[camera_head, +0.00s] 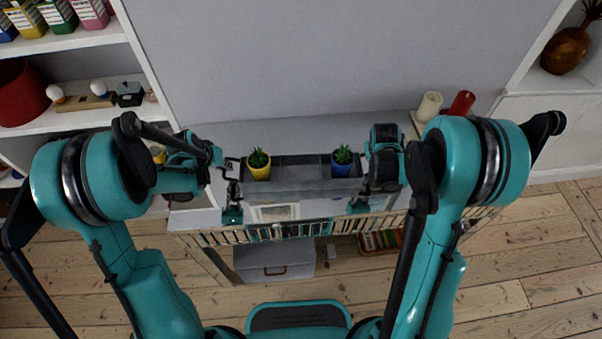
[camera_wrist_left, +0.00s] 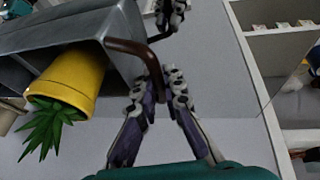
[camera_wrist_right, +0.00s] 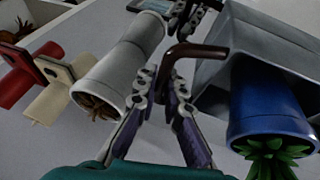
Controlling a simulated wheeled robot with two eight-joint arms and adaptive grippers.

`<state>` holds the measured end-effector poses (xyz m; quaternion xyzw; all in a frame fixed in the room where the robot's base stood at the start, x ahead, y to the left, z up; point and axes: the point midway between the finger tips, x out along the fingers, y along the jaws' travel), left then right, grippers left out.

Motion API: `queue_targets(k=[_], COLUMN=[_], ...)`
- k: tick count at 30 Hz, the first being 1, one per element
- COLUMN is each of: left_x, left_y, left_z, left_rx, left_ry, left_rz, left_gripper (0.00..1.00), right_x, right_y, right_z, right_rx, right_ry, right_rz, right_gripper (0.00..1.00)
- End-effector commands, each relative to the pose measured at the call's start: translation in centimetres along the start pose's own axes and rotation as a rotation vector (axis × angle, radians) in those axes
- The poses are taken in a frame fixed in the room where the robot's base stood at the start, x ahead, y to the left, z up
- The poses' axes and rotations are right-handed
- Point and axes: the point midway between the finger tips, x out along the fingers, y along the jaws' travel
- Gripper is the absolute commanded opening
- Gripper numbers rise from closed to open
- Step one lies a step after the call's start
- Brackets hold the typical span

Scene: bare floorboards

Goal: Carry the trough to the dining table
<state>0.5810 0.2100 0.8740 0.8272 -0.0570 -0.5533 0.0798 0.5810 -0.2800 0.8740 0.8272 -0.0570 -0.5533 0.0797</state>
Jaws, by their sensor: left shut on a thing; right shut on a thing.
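The grey metal trough (camera_head: 300,187) is in the middle of the head view, over the white table with the slatted front. A yellow pot with a green plant (camera_head: 258,164) stands in its left end and a blue pot with a plant (camera_head: 342,160) in its right part. My left gripper (camera_head: 230,175) is at the trough's left end, shut on its brown handle (camera_wrist_left: 130,47) in the left wrist view. My right gripper (camera_wrist_right: 171,75) is shut on the other brown handle (camera_wrist_right: 200,50) at the right end. I cannot tell whether the trough touches the tabletop.
A cream object (camera_head: 428,106) and a red object (camera_head: 462,103) stand at the table's right end. A grey box (camera_head: 273,261) sits beneath the table. White shelves (camera_head: 70,42) stand at the left, a white cabinet (camera_head: 545,108) at the right. Floorboards at the lower right are clear.

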Motion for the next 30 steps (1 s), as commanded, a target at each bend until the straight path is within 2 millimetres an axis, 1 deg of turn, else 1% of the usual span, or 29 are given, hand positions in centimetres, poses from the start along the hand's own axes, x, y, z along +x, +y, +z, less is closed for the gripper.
queue_targets(k=[8, 22, 26, 30], left_x=[-0.6, -4.2, -4.6, -4.6], left_y=[0.1, 0.9, 1.0, 1.0], left_z=[-0.3, -1.8, -1.9, -1.9], left_rx=[0.0, 0.0, 0.0, 0.0], left_ry=[0.001, 0.001, 0.001, 0.001], left_rz=[0.0, 0.001, 0.0, 0.0], left_gripper=[0.0, 0.0, 0.0, 0.0], right_x=[-0.6, -4.2, -4.6, -4.6], right_y=[0.1, 0.9, 1.0, 1.0], right_z=[-0.3, -1.8, -1.9, -1.9], right_rx=[0.0, 0.0, 0.0, 0.0], right_ry=[0.001, 0.001, 0.001, 0.001], right_rz=[0.0, 0.0, 0.0, 0.0], right_gripper=[0.0, 0.0, 0.0, 0.0])
